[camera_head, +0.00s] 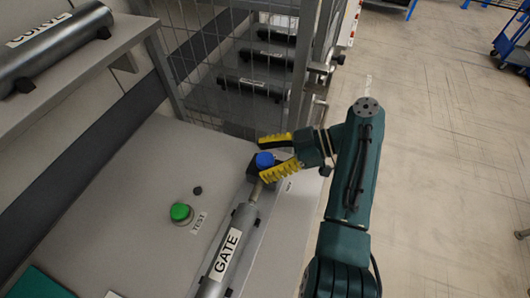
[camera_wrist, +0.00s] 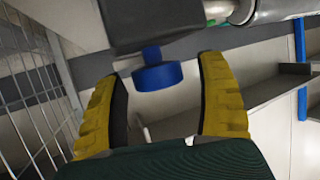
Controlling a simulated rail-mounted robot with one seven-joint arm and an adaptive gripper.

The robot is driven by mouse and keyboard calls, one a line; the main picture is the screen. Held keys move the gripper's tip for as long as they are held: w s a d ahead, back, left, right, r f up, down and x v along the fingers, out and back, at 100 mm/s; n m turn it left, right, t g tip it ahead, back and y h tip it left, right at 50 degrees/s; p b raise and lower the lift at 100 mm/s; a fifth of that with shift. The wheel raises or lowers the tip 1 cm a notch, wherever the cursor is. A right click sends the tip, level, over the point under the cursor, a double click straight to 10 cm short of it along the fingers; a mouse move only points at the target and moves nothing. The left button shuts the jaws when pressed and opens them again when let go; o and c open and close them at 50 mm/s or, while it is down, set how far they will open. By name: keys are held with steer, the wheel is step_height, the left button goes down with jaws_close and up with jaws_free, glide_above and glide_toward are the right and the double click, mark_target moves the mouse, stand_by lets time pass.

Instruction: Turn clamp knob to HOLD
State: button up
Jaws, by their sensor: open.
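The clamp knob (camera_head: 265,160) is a blue round knob at the far end of the grey roller labelled GATE (camera_head: 228,250). In the wrist view the blue knob (camera_wrist: 158,76) hangs on a short blue stem from a dark block (camera_wrist: 150,22). My gripper (camera_head: 272,156) is open, with its yellow fingers on either side of the knob; in the wrist view its fingers (camera_wrist: 160,90) stand apart from it, with gaps left and right. No HOLD marking is legible; a small white label (camera_head: 289,186) beside the gripper is too small to read.
A green button (camera_head: 181,213) with a TEST label (camera_head: 199,223) sits on the grey panel left of the roller. A wire cage (camera_head: 200,60) with several labelled rollers stands behind. A roller labelled CURVE (camera_head: 45,45) lies on the upper-left shelf. Open floor is at right.

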mark_target(265, 159)
step_height(265, 159, up, 10)
steer(key=shift+f, duration=0.1)
stand_by(0.6)
